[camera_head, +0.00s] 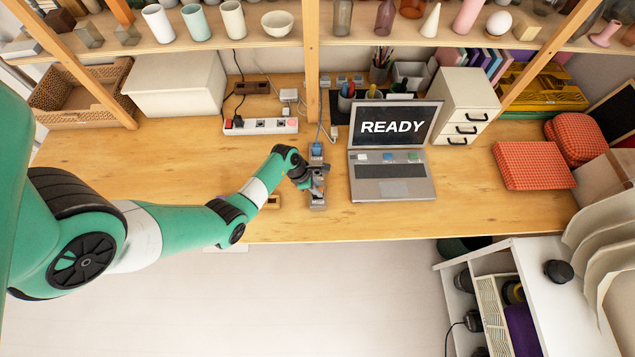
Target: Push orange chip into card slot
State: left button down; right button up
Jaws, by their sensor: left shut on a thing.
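My left gripper (317,186) is over a narrow grey device (317,206) on the wooden desk, just left of the laptop. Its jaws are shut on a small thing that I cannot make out. I cannot pick out the orange chip; the fingers may hide it. The card slot is too small to tell, and the gripper covers the middle of the device. A blue piece (316,150) with a cable shows just behind the gripper. My right gripper is not in view.
An open laptop (392,187) reading READY stands close on the right. A white power strip (260,126) and a shelf post (312,60) are behind. The desk's left part is clear.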

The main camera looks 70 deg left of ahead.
pick_arm(q)
jog(key=shift+f, duration=0.15)
dwell(0.5)
jog(key=c, duration=0.7)
grip_release()
jog(key=p+v, duration=0.4)
jog(key=v, duration=0.7)
jog(key=shift+r+p, duration=0.3)
jog(key=shift+p, duration=0.1)
jog(key=shift+s, duration=0.15)
